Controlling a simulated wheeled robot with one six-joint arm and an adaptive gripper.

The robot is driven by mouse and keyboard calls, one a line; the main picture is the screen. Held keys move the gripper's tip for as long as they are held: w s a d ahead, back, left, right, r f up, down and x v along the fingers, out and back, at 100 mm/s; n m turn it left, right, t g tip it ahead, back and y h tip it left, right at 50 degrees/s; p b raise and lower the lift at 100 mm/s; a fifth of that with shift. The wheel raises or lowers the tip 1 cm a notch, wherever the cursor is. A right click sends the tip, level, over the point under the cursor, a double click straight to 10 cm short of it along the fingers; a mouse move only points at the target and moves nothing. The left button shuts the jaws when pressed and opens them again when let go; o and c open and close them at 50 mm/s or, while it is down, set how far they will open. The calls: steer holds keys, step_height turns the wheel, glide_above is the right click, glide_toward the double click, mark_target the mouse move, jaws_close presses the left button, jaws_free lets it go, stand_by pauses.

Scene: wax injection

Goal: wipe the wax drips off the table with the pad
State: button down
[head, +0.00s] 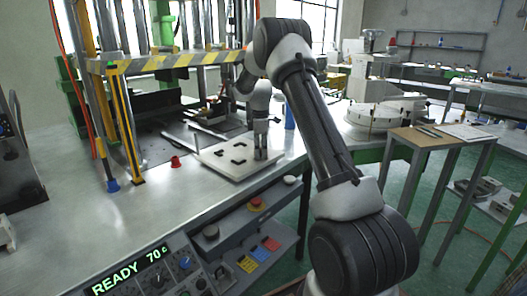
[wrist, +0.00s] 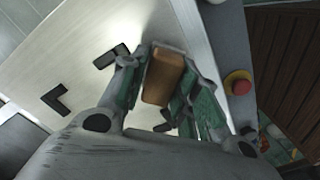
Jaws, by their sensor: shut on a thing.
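My gripper (head: 261,153) is low over the right part of a white board (head: 222,166) on the metal table (head: 120,225). In the wrist view my gripper (wrist: 160,80) is shut on a tan-brown block, which looks like the pad (wrist: 163,75), held between its green-lined fingers. The white board (wrist: 60,60) with black corner marks lies under it. I cannot tell whether the pad touches the board. The pad is not distinct in the head view. I cannot make out any wax drips in either view.
A press frame with a yellow-black striped bar (head: 160,63) stands behind the board. A small red piece (head: 175,161) lies left of it, and a blue cylinder (head: 289,117) stands behind right. Control panels with a red button (head: 256,203) line the front edge. The table's left front is clear.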

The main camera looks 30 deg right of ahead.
steer(key=shift+w+r, duration=0.35)
steer(key=shift+w, duration=0.2)
steer(key=shift+s+d, duration=0.1)
steer(key=shift+s, duration=0.2)
steer(key=shift+s+d+f, duration=0.1)
steer(key=shift+s+d, duration=0.2)
steer(key=shift+s, duration=0.5)
steer(key=shift+s+d, duration=0.25)
steer(key=shift+s, duration=0.5)
steer(key=shift+s+r, duration=0.1)
steer(key=shift+r, duration=2.9)
steer(key=shift+r, duration=0.1)
step_height(320, 180, up, 3)
steer(key=shift+f, duration=0.1)
